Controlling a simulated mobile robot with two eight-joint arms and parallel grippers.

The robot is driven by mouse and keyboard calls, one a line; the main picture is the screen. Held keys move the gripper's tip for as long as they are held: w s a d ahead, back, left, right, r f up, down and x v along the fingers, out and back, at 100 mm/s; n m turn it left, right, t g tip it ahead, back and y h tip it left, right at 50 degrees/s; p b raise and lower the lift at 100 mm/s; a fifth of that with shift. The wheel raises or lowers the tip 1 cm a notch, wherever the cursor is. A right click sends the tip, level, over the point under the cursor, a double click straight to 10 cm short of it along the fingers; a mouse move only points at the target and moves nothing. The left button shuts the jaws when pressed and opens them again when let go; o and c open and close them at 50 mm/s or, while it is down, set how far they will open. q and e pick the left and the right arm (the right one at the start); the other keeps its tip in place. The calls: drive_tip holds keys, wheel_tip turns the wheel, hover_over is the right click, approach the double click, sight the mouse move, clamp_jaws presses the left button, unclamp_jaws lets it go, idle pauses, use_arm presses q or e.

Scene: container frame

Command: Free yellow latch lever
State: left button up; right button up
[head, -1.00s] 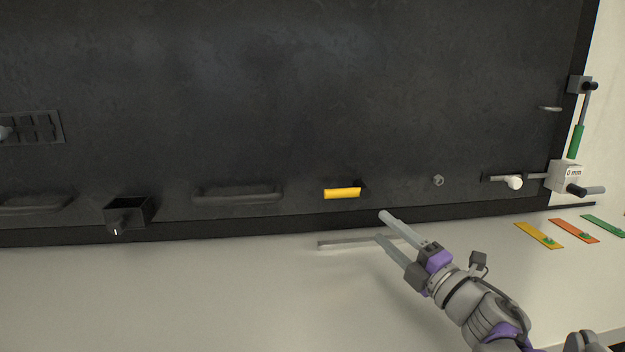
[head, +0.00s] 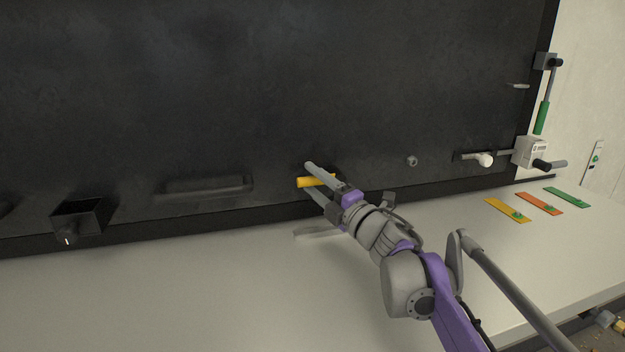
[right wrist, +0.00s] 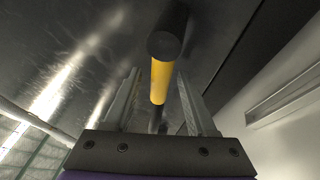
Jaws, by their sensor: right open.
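The yellow latch lever (head: 312,182) sticks out near the lower edge of the dark panel (head: 300,80). In the right wrist view the yellow lever (right wrist: 162,80) has a dark round end (right wrist: 165,42) and lies between my two fingers. My right gripper (head: 309,178) is open around the lever, one finger above it and one below. In the wrist view a gap shows on each side, so the fingers do not appear closed on it. The lever's mount is partly hidden by the gripper. My left gripper is not in view.
A dark box with a knob (head: 80,222) and a recessed handle (head: 205,188) are to the left. A small ring (head: 412,161), a white knob (head: 485,160) and a green-handled latch (head: 541,118) are to the right. Coloured tags (head: 506,210) lie on the pale ledge.

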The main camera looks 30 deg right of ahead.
drive_tip(key=shift+w, duration=0.35)
drive_tip(key=shift+r, duration=0.1)
clamp_jaws()
idle(1.1)
